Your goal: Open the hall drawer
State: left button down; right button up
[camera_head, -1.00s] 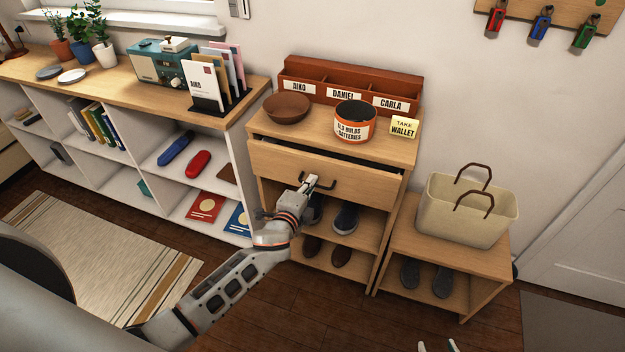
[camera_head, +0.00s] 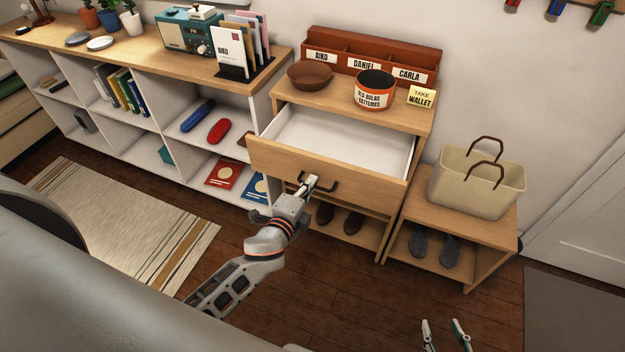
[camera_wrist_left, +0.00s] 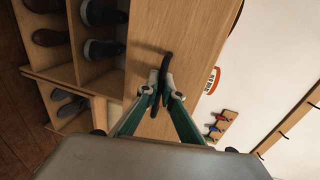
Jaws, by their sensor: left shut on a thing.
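The hall drawer (camera_head: 275,160) in the wooden cabinet stands well out, and its white inside (camera_head: 345,140) shows empty in the head view. Its dark handle (camera_head: 330,187) is on the front. My left gripper (camera_head: 312,183) is shut on this handle. In the left wrist view the fingers (camera_wrist_left: 160,88) close around the dark handle (camera_wrist_left: 166,68) against the wooden drawer front. My right gripper (camera_head: 446,336) shows at the bottom edge of the head view, its two fingertips apart, with nothing seen between them.
On the cabinet top are a brown bowl (camera_head: 310,76), a tin of old bulbs and batteries (camera_head: 375,92), a yellow note (camera_head: 421,97) and a red-brown sorter (camera_head: 370,48). A low bench (camera_head: 470,262) with a cream basket (camera_head: 478,187) stands at right. The floor in front is clear.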

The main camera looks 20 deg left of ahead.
pick_arm(q)
jog(key=c, duration=2.5)
grip_release()
jog(key=shift+c, duration=0.2)
jog(key=v, duration=1.2)
jog(key=s+d+f+n+g+h, duration=0.1)
jog(key=s+f+n+g, duration=0.3)
jog(key=s+f+n, duration=0.7)
notch_tip(320, 180, down, 2)
jog(key=n+h, duration=0.1)
jog(key=n, duration=0.2)
jog(key=shift+d+g, duration=0.35)
jog(key=shift+g, duration=0.05)
